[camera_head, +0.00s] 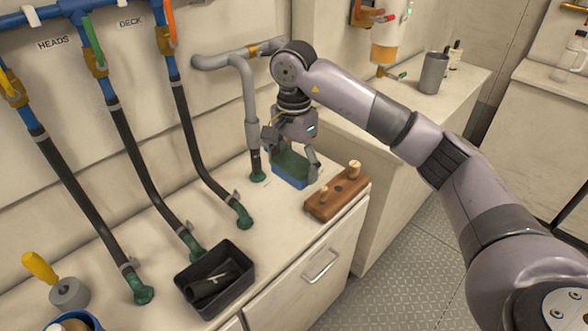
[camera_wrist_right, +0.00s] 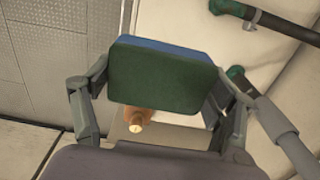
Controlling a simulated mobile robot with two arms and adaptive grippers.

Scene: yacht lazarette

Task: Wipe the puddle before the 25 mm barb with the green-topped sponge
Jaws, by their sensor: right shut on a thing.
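My right gripper (camera_head: 291,158) is shut on the green-topped sponge (camera_head: 290,170), with a finger at each end. The sponge has a blue body and a green top, which faces the wrist camera in the right wrist view (camera_wrist_right: 160,78). It is over the counter, between a grey pipe's barb (camera_head: 258,176) and a wooden block; I cannot tell whether it touches the counter. Other green barbs (camera_head: 243,217), (camera_head: 193,248), (camera_head: 140,292) sit at the ends of black hoses. I cannot read any size marking. No puddle shows clearly. My left gripper is out of view.
The wooden block with pegs (camera_head: 337,194) stands at the counter's front edge, just right of the sponge. A black tray (camera_head: 244,280) holds dark pieces. A yellow-handled tool (camera_head: 66,285) is at the left. Hoses rise along the wall behind.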

